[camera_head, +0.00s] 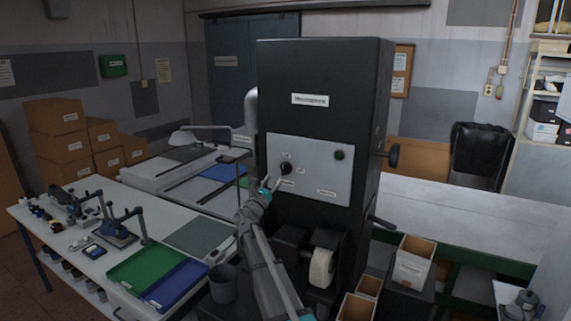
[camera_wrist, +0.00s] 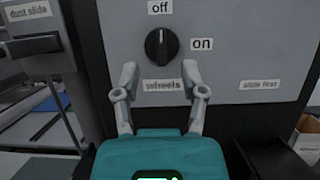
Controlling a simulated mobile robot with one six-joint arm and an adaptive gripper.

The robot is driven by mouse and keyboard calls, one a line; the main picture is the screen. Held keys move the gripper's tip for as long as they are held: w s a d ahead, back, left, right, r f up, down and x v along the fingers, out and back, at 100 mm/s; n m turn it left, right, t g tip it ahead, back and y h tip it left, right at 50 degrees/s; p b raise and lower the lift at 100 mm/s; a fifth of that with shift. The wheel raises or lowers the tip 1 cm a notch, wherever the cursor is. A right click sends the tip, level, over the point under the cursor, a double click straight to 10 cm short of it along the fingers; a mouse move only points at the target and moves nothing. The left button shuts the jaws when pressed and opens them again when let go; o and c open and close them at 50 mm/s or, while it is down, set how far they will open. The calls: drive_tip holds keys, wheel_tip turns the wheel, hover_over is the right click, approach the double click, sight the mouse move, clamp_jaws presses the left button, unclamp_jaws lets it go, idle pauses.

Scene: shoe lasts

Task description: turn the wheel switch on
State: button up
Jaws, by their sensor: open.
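The wheel switch is a black rotary knob (camera_wrist: 161,46) on a light grey panel (camera_wrist: 235,60). Its white pointer line stands upright, toward the "off" label (camera_wrist: 160,7). The "on" label (camera_wrist: 202,44) is to its right, and a "wheels" label (camera_wrist: 163,86) is below, partly between my fingers. In the head view the knob (camera_head: 286,168) is on the left part of the panel. My gripper (camera_wrist: 161,78) is open and empty, with its fingertips just below the knob, one to each side. I cannot tell how far they are from the panel. The gripper also shows in the head view (camera_head: 272,184).
A white wheel (camera_head: 321,267) is below. A "dust slide" label (camera_wrist: 28,10) shows at left. A table with green and blue trays (camera_head: 146,264) stands left.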

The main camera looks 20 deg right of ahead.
sight(282, 166)
drive_tip(key=p+x, duration=0.2)
drive_tip(key=x, duration=0.6)
drive_tip(key=shift+w+d+r+p, duration=0.1)
drive_tip(key=shift+d+p, duration=0.15)
drive_tip(key=shift+p, duration=0.15)
